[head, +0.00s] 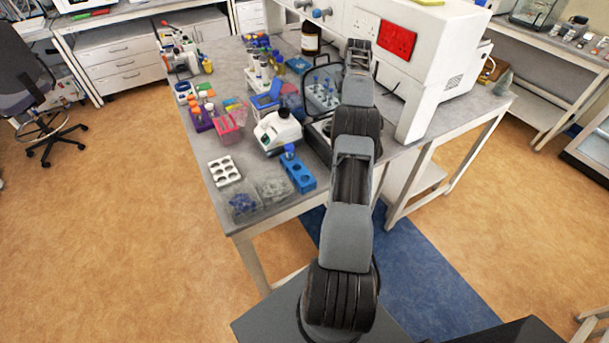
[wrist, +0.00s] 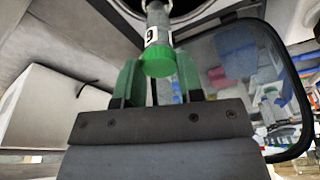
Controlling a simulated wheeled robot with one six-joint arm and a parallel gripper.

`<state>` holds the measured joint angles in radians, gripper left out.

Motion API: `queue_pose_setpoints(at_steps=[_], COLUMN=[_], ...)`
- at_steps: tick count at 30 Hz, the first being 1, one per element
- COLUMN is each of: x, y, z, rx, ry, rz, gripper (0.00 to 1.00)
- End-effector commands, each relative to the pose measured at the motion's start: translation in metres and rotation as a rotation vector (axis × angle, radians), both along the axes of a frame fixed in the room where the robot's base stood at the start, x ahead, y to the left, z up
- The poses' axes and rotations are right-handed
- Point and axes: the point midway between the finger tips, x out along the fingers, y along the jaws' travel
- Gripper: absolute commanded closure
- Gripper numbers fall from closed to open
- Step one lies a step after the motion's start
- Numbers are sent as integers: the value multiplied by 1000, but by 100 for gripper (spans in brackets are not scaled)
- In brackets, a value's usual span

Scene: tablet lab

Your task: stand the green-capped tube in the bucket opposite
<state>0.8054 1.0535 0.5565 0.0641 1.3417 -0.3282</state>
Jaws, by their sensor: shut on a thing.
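In the wrist view the green-capped tube (wrist: 158,62) is between the green fingers of my gripper (wrist: 158,70). The gripper is shut on it near the cap. The cap is towards the camera, and the pale body with a dark-marked label runs away to the top edge. Beyond the tube is part of a dark, round opening (wrist: 196,10). The tube's far end is out of view, and I cannot tell whether it touches anything. No bucket can be made out. In the head view my arm hides the gripper and tube.
A clear lid with a black frame (wrist: 302,100) stands close right of the gripper in the wrist view. In the head view a large white machine (head: 440,60) stands right of my arm. A blue rack (head: 300,174) and a white rack (head: 225,170) are at the bench's front.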

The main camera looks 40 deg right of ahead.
Motion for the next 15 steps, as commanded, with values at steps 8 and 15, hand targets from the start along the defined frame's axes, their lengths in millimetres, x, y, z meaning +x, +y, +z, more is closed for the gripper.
queue_pose_setpoints(at_steps=[8, 15], x=[0, 0], y=[0, 0], z=[-7, -14], rx=[0, 0], ry=[0, 0], rz=[0, 0], gripper=[80, 80])
